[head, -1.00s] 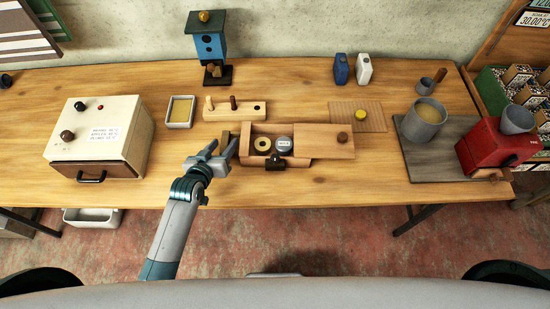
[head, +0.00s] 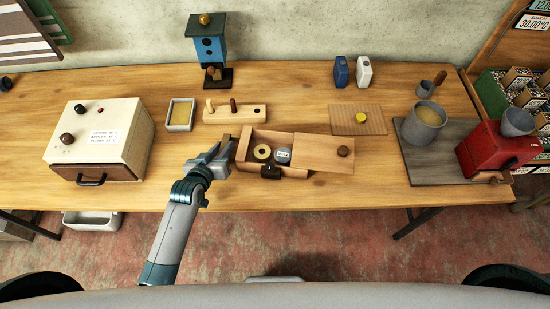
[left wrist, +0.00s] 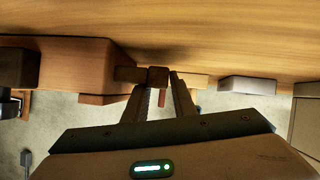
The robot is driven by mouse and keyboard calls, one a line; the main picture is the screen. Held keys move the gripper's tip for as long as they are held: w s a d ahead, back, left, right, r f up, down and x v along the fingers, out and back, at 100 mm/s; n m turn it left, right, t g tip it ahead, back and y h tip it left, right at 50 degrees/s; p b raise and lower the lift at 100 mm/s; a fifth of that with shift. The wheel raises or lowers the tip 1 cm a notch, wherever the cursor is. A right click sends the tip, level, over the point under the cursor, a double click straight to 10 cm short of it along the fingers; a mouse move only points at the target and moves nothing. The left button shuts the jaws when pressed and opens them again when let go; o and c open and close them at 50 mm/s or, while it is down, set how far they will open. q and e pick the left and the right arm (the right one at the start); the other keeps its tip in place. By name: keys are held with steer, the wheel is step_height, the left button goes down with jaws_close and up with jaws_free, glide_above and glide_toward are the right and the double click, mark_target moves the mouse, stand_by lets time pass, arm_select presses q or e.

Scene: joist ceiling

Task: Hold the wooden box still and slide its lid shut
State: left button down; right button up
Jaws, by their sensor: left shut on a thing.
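The wooden box (head: 245,152) stands near the table's front edge, turned slightly with its right end nearer the front. Its lid (head: 318,150), with a round brown knob (head: 343,151), is slid far out to the right, leaving the left part of the box open. A yellowish ring (head: 262,152) and a grey labelled disc (head: 283,156) lie inside. My left gripper (head: 224,151) is at the box's left end, shut on its small wooden end block. The left wrist view shows this block (left wrist: 156,75) between the fingertips, beside the box wall (left wrist: 80,62). My right gripper is not in view.
A pegged wooden block (head: 235,114) and a pale tray (head: 180,114) lie behind the box. A cream machine (head: 100,140) stands left. A board with a yellow knob (head: 358,120), a grey pot (head: 424,122) and a red device (head: 492,150) are right.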

arm_select(q)
steer(key=c, duration=1.4)
jaws_free()
steer(key=shift+r, duration=0.1)
steer(key=shift+s, duration=0.15)
steer(key=b+v, duration=0.3)
steer(key=v, duration=1.4)
steer(key=shift+r, duration=0.1)
